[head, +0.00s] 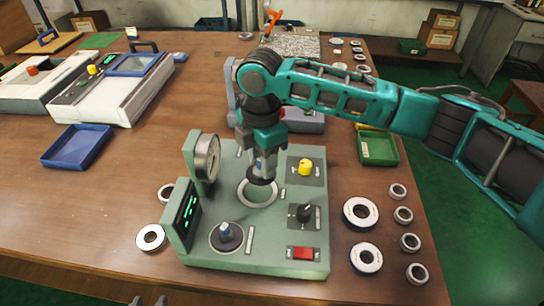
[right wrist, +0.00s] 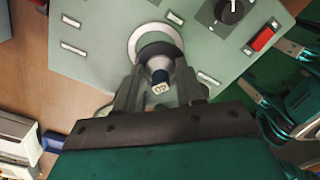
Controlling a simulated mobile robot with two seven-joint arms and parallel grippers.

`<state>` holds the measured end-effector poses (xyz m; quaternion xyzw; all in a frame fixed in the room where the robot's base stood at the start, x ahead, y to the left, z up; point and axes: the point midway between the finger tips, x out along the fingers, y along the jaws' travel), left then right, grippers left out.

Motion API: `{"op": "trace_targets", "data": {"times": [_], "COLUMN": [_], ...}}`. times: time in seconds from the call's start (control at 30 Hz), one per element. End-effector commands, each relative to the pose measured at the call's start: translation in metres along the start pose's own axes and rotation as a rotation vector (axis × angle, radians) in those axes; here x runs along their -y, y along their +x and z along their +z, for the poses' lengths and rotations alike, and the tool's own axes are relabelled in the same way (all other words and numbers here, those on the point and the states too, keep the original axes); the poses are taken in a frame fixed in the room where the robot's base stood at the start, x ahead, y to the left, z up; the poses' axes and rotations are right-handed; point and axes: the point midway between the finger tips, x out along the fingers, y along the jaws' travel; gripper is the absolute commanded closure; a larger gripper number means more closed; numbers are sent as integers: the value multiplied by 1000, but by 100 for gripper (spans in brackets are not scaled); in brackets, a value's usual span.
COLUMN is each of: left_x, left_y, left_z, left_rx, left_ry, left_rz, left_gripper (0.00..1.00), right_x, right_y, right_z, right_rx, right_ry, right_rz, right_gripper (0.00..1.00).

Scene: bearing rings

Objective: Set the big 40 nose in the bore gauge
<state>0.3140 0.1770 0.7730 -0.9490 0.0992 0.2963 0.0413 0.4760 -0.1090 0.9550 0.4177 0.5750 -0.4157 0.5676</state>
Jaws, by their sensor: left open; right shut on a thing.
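The bore gauge (head: 275,238) is a pale green bench unit with a round dial (head: 207,158), a dark lit display and a pale ring (head: 258,192) on its top. My right gripper (head: 264,165) is shut on a nose with a dark, wide lower end, over the far part of this ring.
The gauge top carries a blue-topped part (head: 226,235), a yellow knob (head: 305,167), a black knob (head: 305,212) and a red button (head: 303,253). Several bearing rings (head: 361,214) lie on the right. A blue tray (head: 77,146) and green bin (head: 378,147) stand further back.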

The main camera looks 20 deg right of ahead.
Motion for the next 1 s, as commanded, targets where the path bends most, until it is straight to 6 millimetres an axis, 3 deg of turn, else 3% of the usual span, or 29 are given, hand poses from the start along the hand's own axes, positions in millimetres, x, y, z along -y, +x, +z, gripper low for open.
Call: {"op": "trace_targets", "data": {"times": [0.3, 0.47, 0.63, 0.8, 1.0], "left_x": [0, 0, 0, 0, 0], "left_y": [-2, -1, 3, 15, 18], "left_z": [-3, -2, 4, 21, 26], "left_rx": [0, 0, 0, -1, 2], "left_ry": [0, 0, 0, 0, 0], "left_rz": [0, 0, 0, -1, -1], "left_gripper": [57, 57, 57, 57, 57], "right_x": [-9, -10, -9, -10, -10], "right_y": [-1, 5, 24, 39, 41], "right_z": [-7, -8, -7, -7, -7], "right_rx": [10, 10, 11, 11, 11], "right_ry": [-239, -264, -263, -263, -262], "right_rz": [5, 5, 3, 6, 5], "right_gripper": [100, 100, 100, 100, 100]}}
